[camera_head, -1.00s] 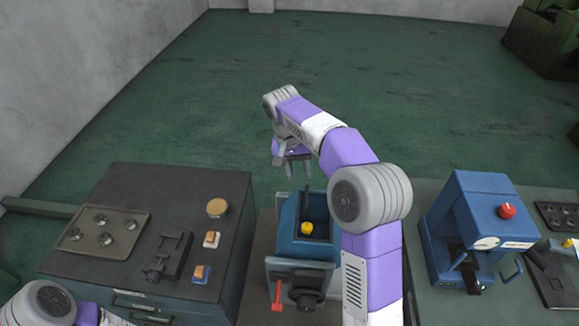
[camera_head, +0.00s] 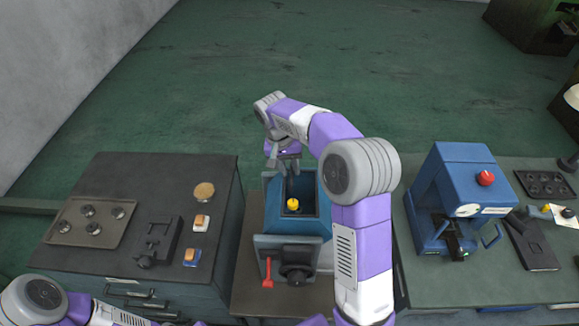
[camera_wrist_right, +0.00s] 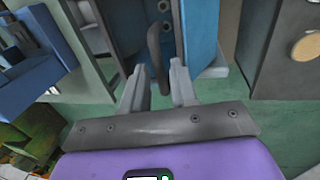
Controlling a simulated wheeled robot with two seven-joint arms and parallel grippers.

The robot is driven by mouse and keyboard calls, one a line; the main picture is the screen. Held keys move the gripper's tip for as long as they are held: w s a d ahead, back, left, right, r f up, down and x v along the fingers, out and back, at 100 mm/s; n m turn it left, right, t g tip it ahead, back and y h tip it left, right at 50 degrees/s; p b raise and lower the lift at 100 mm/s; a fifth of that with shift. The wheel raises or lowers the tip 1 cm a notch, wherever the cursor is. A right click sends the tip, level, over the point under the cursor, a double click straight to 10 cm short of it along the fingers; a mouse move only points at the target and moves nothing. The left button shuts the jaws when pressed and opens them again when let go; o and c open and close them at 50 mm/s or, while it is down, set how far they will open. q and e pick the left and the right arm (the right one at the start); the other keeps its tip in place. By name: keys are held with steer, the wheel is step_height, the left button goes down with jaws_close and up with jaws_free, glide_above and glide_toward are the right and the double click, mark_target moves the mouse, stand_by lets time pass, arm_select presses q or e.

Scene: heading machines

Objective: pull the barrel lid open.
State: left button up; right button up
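The blue box-shaped machine (camera_head: 271,207) stands in the middle of the head view, with an open top and a yellow knob (camera_head: 292,205) inside. I cannot tell for sure which part is the barrel lid. My right gripper (camera_head: 283,170) is at the far edge of this machine. In the right wrist view, its two fingers (camera_wrist_right: 159,82) are apart, and a dark curved handle (camera_wrist_right: 156,45) on a blue panel (camera_wrist_right: 202,35) reaches down between them. I cannot tell whether they touch it. My left arm shows at the lower left, but its gripper is out of view.
A dark cabinet (camera_head: 110,180) with a tray and small parts stands left of the machine. A blue press (camera_head: 462,190) with a red button stands on the bench at right. A red lever (camera_head: 267,273) and black knob (camera_head: 296,273) are on the machine's near side.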

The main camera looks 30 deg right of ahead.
steer(key=shift+s, duration=0.1)
jaws_close()
stand_by(1.1)
